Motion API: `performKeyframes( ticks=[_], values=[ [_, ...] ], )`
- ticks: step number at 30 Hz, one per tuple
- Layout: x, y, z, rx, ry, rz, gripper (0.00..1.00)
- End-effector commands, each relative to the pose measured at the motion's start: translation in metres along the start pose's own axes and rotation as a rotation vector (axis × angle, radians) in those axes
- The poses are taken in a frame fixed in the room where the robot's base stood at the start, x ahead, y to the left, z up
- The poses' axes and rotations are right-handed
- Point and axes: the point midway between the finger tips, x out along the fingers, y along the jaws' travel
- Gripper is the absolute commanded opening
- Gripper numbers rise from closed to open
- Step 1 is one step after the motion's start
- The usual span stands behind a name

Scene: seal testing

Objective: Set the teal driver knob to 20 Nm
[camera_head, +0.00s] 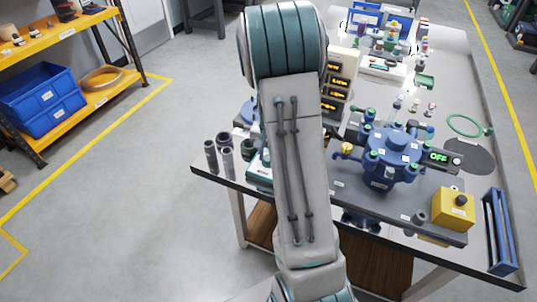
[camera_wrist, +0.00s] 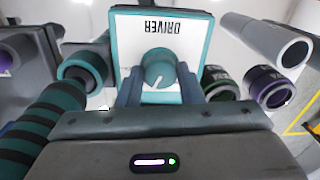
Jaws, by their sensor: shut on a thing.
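The teal driver knob (camera_wrist: 157,65) is in the wrist view, on the white face of the driver panel (camera_wrist: 130,35). The panel has a teal border, and its DRIVER label appears upside down. My gripper (camera_wrist: 159,82) is shut on the knob, with one blue-grey finger on each side. A white pointer line on the knob slants toward the lower left in this view. I cannot read any Nm scale or value. In the head view my arm hides the gripper and the knob. A teal and white box partly shows beside my arm (camera_head: 258,172).
In the wrist view, a teal ring-ended part (camera_wrist: 82,68) stands left; dark green (camera_wrist: 219,82) and purple (camera_wrist: 268,88) sockets and a grey tube (camera_wrist: 265,40) are right.

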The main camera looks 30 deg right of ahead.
Motion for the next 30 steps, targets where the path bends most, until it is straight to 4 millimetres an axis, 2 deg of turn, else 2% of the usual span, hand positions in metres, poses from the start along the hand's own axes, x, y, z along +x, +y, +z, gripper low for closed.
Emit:
performKeyframes(
  ticks=[12,30],
  values=[
    [-0.0010,0.0009,-0.0005,0.222,0.012,0.000,0.11],
    [-0.0008,0.0017,-0.0011,0.263,0.015,0.000,0.11]
  ],
)
